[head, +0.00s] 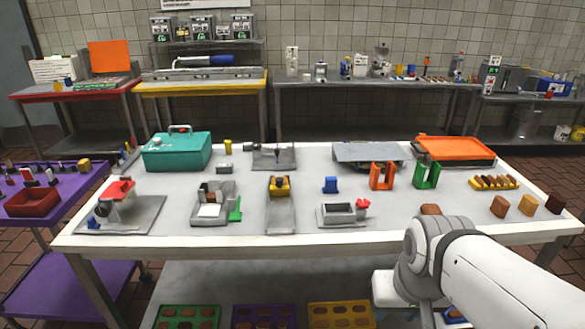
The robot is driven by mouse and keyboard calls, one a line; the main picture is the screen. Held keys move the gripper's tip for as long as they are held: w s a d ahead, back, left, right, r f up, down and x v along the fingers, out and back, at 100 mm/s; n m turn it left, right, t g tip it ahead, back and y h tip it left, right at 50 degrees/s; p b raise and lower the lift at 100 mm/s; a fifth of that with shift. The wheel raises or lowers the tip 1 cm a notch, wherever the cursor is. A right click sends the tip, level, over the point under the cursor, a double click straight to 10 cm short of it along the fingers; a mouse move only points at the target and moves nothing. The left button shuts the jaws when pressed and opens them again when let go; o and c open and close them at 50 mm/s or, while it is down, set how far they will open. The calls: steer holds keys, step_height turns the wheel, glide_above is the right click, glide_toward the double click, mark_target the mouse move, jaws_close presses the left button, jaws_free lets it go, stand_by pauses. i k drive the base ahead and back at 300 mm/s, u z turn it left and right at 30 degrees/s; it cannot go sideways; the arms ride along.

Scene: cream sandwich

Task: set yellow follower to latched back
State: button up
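A yellow block, which looks like the yellow follower (279,182), sits at the far end of a narrow grey channel fixture (281,217) near the middle of the white table. Dark or brown parts show at the yellow block, too small to make out. I cannot tell whether it is latched. My white and grey arm comes in from the lower right, over the table's front right edge, well to the right of the fixture. My gripper's fingers cannot be seen.
A grey fixture with a green part (235,210) stands to the left. A grey box fixture with a red knob (362,204) stands to the right. A blue block (330,184), an orange frame (381,177) and a teal box (177,151) are farther back. Bare tabletop lies between them.

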mark_target(280, 189)
steer(key=u, duration=0.15)
steer(key=i, duration=1.1)
steer(key=z, duration=0.4)
